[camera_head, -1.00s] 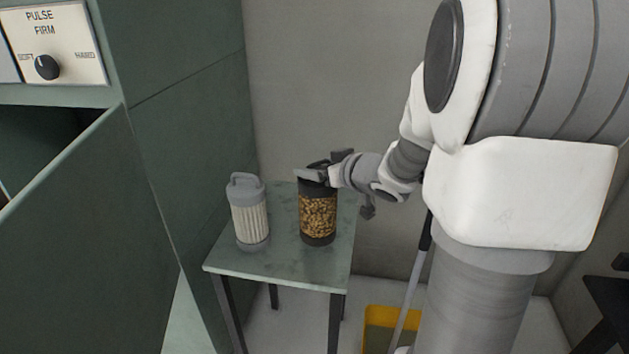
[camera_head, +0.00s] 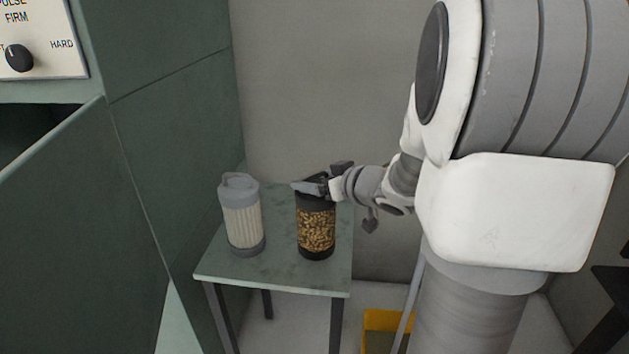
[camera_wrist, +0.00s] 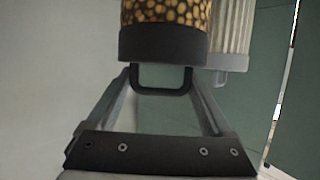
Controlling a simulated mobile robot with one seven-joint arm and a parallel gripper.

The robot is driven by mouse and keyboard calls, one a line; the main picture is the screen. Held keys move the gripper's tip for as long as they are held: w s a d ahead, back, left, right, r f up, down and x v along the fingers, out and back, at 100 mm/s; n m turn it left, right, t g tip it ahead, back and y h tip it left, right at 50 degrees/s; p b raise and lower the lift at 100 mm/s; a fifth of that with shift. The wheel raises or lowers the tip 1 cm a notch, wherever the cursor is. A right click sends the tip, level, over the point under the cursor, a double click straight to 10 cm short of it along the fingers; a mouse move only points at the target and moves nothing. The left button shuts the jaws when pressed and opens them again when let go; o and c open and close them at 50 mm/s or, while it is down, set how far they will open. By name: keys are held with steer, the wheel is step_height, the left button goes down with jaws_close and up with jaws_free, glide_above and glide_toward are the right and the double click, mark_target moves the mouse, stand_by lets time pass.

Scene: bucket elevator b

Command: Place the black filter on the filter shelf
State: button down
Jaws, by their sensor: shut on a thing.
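The black filter (camera_head: 316,230) has a black cap and base around a golden, speckled middle. It stands upright on or just over the small green table (camera_head: 270,275); I cannot tell whether its base touches. My gripper (camera_head: 316,186) is at its top, shut on its handle. In the wrist view the handle (camera_wrist: 162,91) is a dark loop between the two fingers (camera_wrist: 160,88), below the filter's black cap (camera_wrist: 163,43). A grey filter (camera_head: 242,215) with a pleated white middle stands to the left on the same table, apart from the black one; it also shows in the wrist view (camera_wrist: 230,35).
A green cabinet wall (camera_head: 170,130) rises close to the table's left side. A panel with a black knob (camera_head: 19,57) is at the upper left. A yellow bucket (camera_head: 385,322) with a pole is on the floor right of the table. A grey wall is behind.

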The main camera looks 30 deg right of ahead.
steer(key=shift+f, duration=0.15)
jaws_free()
steer(key=shift+s+r, duration=0.15)
steer(key=shift+r, duration=0.15)
steer(key=p+v, duration=0.5)
steer(key=v, duration=0.6)
steer(key=shift+s, duration=0.35)
steer(key=shift+d+r, duration=0.1)
steer(key=shift+r, duration=0.05)
